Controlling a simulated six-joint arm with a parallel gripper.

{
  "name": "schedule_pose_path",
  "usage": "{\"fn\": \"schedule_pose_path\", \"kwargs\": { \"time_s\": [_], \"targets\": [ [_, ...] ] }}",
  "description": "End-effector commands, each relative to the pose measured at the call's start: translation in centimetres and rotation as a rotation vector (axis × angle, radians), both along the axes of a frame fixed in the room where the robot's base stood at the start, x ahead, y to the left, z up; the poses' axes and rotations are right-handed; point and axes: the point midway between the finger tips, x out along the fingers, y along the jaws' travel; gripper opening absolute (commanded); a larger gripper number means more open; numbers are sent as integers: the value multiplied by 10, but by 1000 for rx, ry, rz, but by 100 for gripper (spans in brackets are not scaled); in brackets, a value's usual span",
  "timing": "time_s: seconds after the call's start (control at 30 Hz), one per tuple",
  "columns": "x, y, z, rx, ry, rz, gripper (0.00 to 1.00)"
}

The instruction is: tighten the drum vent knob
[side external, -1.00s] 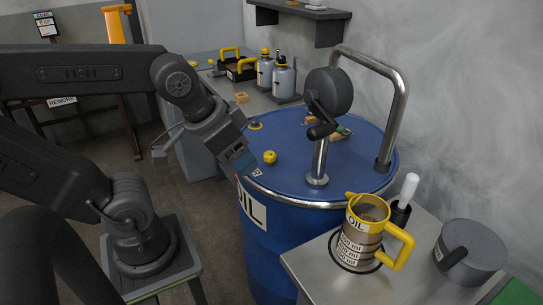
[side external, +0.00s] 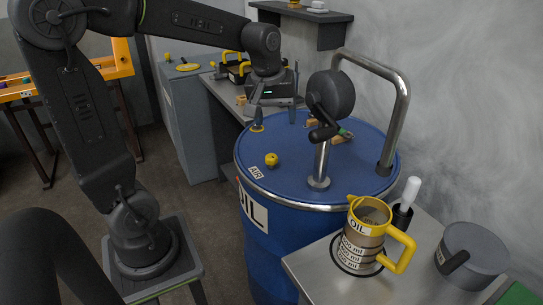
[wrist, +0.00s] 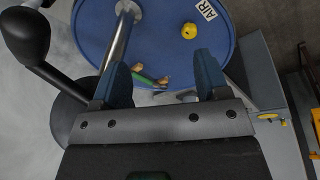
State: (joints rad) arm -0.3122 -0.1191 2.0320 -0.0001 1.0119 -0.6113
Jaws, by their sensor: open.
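The yellow vent knob (side external: 271,159) sits on the blue drum's top (side external: 290,180), near the left rim beside an AIR label (side external: 255,172). It also shows in the wrist view (wrist: 189,31), upper right of centre, fully in sight. My gripper (side external: 275,116) is over the far part of the drum, pointing down, with its fingers apart and nothing between them. In the wrist view, my gripper's fingers (wrist: 163,72) are spread wide. The knob lies beyond the fingertips, apart from them.
A pump with a dark round head (side external: 330,92) and a bent metal pipe (side external: 403,100) rise from the drum's right side. Wooden pieces and a green-handled tool (wrist: 148,78) lie on the drum. An oil jug (side external: 362,235) stands on the front table. A shelf (side external: 300,14) hangs behind.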

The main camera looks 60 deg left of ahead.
Motion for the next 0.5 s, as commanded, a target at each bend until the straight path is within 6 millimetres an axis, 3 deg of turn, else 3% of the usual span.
{"fn": "schedule_pose_path", "kwargs": {
  "time_s": [0.03,0.2,0.33,0.5],
  "targets": [
    [15,21,-11,-26,35,110,68],
    [47,82,-42,-92,112,441,68],
    [59,114,-64,-122,152,614,68],
    [64,132,-77,-138,173,714,68]
  ]
}}
